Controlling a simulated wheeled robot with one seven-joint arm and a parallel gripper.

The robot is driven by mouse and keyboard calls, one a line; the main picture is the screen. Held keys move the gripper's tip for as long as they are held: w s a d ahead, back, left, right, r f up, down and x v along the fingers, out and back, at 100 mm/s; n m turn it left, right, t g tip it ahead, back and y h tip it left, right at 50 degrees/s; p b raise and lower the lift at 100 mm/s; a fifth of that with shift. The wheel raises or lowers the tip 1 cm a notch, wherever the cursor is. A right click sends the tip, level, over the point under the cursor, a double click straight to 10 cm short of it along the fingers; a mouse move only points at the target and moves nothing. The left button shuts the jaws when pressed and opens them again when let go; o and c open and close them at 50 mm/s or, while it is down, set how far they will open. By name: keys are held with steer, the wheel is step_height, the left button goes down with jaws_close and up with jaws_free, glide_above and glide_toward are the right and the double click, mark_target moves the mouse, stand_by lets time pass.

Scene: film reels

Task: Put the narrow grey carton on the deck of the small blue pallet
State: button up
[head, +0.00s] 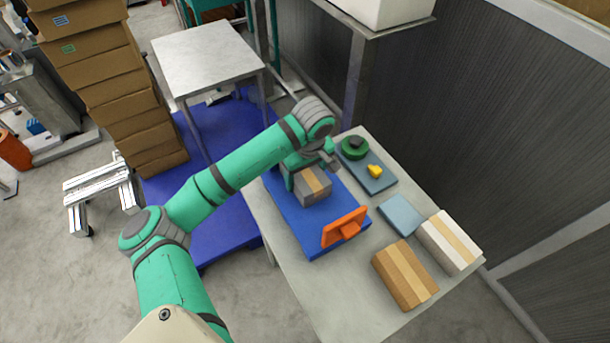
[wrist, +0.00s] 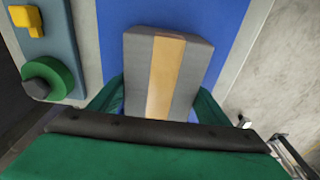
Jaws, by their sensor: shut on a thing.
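The narrow grey carton (head: 313,186) with a tan tape stripe is over the small blue pallet (head: 307,232), near the end under my arm. It also shows in the wrist view (wrist: 194,80), between the two green fingers. My gripper (head: 290,174) is shut on the carton; in the wrist view its fingers (wrist: 160,95) press on both sides. The blue pallet deck (wrist: 214,18) lies behind and around the carton in the wrist view. I cannot tell whether the carton's underside touches the deck.
An orange bracket-like thing (head: 344,228) stands at the pallet's near end. To the right are a blue-grey tray (head: 383,184) with a green reel (head: 353,150) and yellow piece (head: 375,171), a flat blue-grey block (head: 401,214), a brown carton (head: 405,273) and a white carton (head: 448,242).

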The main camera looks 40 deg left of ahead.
mark_target(308, 174)
steer(key=o, duration=1.5)
steer(key=shift+a, duration=0.1)
steer(key=shift+c, duration=0.2)
steer(key=r, duration=0.3)
steer(key=d+r, duration=0.1)
steer(key=r, duration=0.7)
steer(key=shift+s+d+r, duration=0.15)
steer(key=shift+s+d, duration=0.05)
steer(key=shift+s+d+r, duration=0.1)
steer(key=shift+s+r, duration=0.05)
steer(key=shift+r, duration=0.3)
